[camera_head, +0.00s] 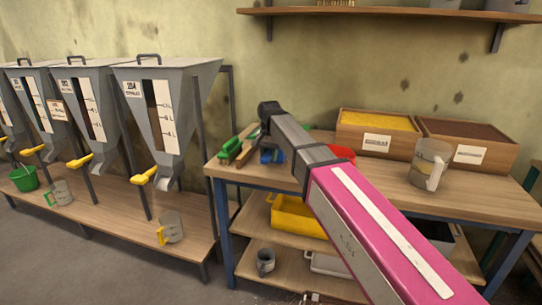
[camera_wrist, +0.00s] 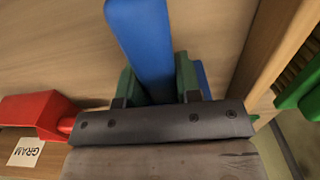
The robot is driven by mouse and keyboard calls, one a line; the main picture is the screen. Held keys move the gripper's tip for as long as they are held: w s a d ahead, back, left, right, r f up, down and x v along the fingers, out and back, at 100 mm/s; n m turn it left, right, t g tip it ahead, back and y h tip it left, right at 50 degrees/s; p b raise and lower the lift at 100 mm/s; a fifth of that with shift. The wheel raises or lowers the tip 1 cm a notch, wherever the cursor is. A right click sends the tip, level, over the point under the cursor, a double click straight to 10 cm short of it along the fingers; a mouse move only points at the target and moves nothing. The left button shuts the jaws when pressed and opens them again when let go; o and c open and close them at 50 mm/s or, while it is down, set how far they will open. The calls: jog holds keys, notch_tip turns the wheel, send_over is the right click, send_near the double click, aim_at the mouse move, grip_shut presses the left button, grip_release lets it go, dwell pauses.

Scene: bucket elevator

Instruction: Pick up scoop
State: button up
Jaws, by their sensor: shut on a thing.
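My gripper (camera_wrist: 156,84) is shut on a blue scoop (camera_wrist: 140,38), which passes between its green fingers in the wrist view. A second bit of blue shows just right of the right finger. In the head view the blue scoop (camera_head: 268,157) shows only in part, low behind my arm at the left end of the workbench. A red scoop (camera_wrist: 38,112) lies left of my gripper in the wrist view. It also shows in the head view (camera_head: 343,153), partly hidden by my arm. I cannot tell whether the blue scoop still touches the bench.
A green brush (camera_head: 231,149) lies on the workbench (camera_head: 385,180), left of my gripper. Two wooden bins (camera_head: 376,143) and a clear jug (camera_head: 430,163) stand to the right. Grey hoppers (camera_head: 165,95) stand at left. A shelf (camera_head: 390,11) hangs above.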

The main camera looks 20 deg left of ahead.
jog(key=shift+r, duration=0.55)
notch_tip(320, 180, up, 3)
jog(key=shift+f, duration=0.2)
jog(key=s+a+r, duration=0.4)
jog(key=s+r, duration=0.3)
jog(key=s, duration=0.4)
jog(key=shift+a+r, duration=0.1)
